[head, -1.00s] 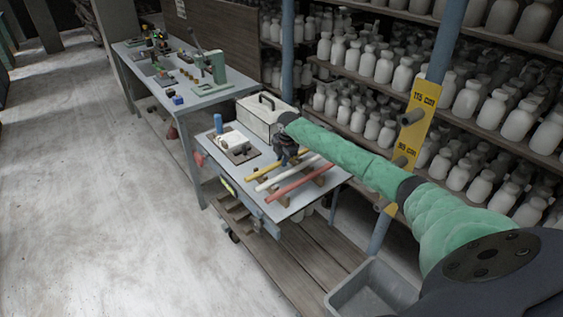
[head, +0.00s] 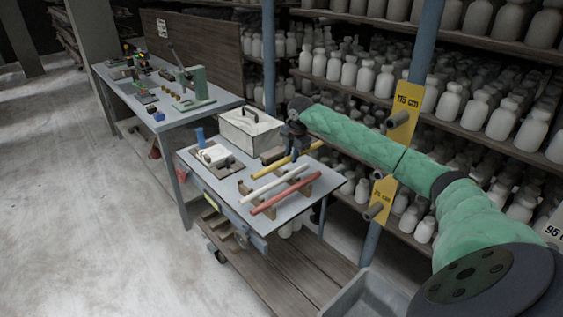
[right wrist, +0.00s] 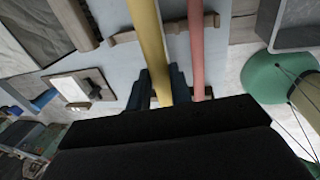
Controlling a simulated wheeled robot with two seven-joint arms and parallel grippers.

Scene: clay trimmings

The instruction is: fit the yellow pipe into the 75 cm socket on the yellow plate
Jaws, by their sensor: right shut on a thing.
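The yellow pipe (head: 272,169) is held in my right gripper (head: 295,156), which is shut around it; the pipe is a little above the small table. In the right wrist view my gripper (right wrist: 160,82) grips the yellow pipe (right wrist: 147,35) across its width. My left gripper is not in view.
A white pipe (head: 270,186) and a red pipe (head: 281,198) lie on brown rests on the table (head: 222,198). A white toolbox (head: 247,133) stands behind. Shelves of pale bottles line the back. A grey bin (head: 375,297) is at the front. Floor at left is clear.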

